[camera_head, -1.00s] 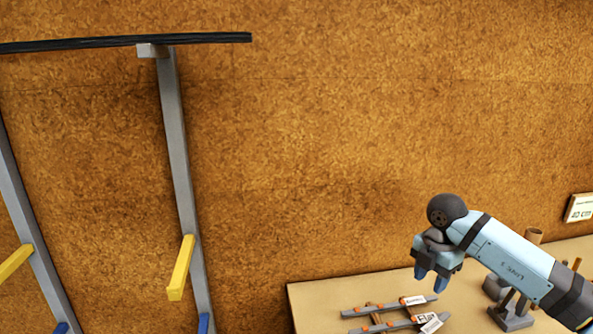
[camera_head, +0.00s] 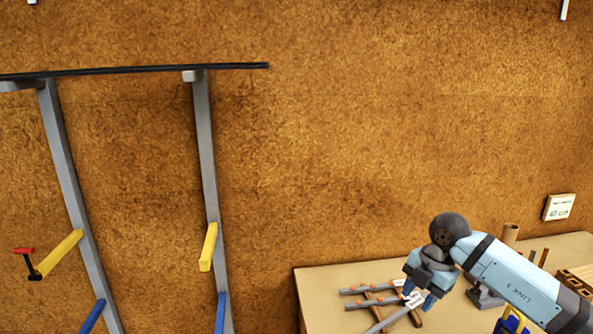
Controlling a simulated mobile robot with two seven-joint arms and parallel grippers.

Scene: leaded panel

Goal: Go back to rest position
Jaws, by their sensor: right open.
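My right gripper (camera_head: 420,297) comes in from the lower right and points down over the bench. Its blue fingers are apart and I see nothing held between them. It is in front of several grey bars with orange marks (camera_head: 372,290) that lie on the bench, and it hides part of them. Whether the fingers touch anything there cannot be told. My left gripper is not in view.
A tan bench (camera_head: 318,282) stands at the lower right against a brown wall (camera_head: 380,130). A grey rack (camera_head: 205,140) at the left has a dark top bar (camera_head: 130,72) and yellow arms (camera_head: 208,247).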

